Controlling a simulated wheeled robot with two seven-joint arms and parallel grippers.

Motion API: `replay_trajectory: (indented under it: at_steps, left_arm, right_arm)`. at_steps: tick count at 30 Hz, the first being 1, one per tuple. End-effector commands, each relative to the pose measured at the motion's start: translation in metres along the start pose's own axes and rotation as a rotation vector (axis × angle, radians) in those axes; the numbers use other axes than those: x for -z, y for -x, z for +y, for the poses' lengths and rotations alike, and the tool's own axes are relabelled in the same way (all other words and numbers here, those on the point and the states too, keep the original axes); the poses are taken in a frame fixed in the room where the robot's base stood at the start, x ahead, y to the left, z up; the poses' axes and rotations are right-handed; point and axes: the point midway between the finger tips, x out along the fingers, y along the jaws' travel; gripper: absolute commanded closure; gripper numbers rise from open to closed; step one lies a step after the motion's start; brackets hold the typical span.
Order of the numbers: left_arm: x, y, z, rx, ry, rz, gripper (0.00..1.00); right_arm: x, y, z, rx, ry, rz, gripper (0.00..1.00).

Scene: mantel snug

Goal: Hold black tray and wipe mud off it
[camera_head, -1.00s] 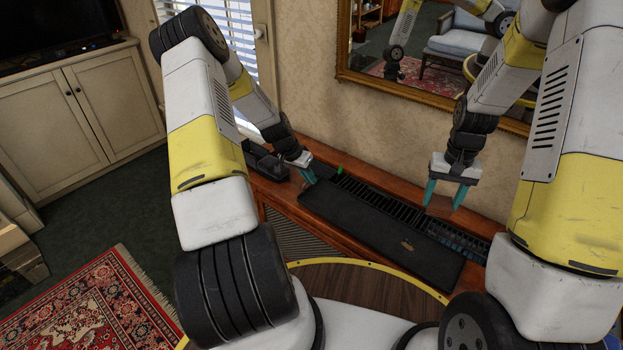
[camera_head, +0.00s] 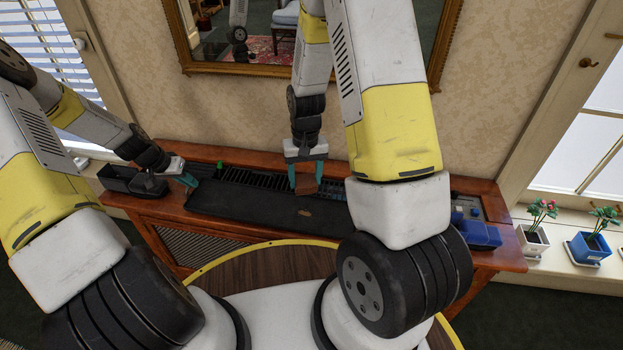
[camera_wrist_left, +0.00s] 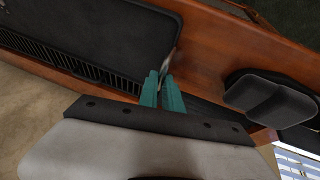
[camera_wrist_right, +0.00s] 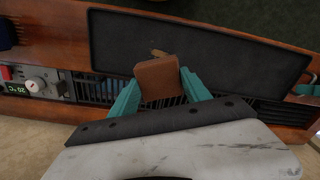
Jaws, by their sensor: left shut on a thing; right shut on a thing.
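The black tray (camera_head: 260,207) lies flat along the front of the wooden mantel shelf, with a small brown mud spot (camera_head: 308,215) right of its middle. The spot also shows in the right wrist view (camera_wrist_right: 157,52). My left gripper (camera_head: 188,181) is shut on the tray's left end; its fingertips meet the tray edge in the left wrist view (camera_wrist_left: 163,76). My right gripper (camera_head: 305,186) is shut on a brown block (camera_wrist_right: 158,79), just behind and above the mud spot. The block hides part of the tray; I cannot tell whether it touches it.
A slotted black grille (camera_head: 265,178) runs behind the tray. A black open bin (camera_head: 125,181) stands at the shelf's left end, and blue boxes (camera_head: 482,236) at the right. Potted plants (camera_head: 532,240) stand on the right sill. A gilt-framed mirror hangs above.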

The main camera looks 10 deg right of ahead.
Motion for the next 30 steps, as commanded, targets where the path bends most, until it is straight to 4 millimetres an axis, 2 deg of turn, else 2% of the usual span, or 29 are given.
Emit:
replay_trajectory:
  at_steps: [1, 5, 18, 24, 30]
  left_arm:
    - [0.001, 0.000, 0.000, 0.001, 0.000, 0.001, 1.00]
    - [0.001, 0.000, 0.000, 0.001, 0.000, 0.001, 1.00]
    - [0.001, 0.000, 0.000, 0.001, 0.000, 0.001, 1.00]
    - [0.001, 0.000, 0.000, 0.001, 0.000, 0.001, 1.00]
    - [0.000, 0.000, 0.000, 0.001, 0.000, 0.001, 1.00]
  right_arm:
    - [-0.004, -0.010, -0.007, 0.002, 0.002, -0.003, 0.83]
    - [-0.009, -0.024, -0.017, 0.008, -0.001, 0.002, 0.83]
    - [-0.009, -0.065, -0.018, 0.009, -0.003, 0.004, 0.83]
    - [-0.008, -0.079, -0.018, 0.009, -0.003, 0.005, 0.83]
    - [-0.009, -0.083, -0.018, 0.010, -0.003, 0.005, 0.83]
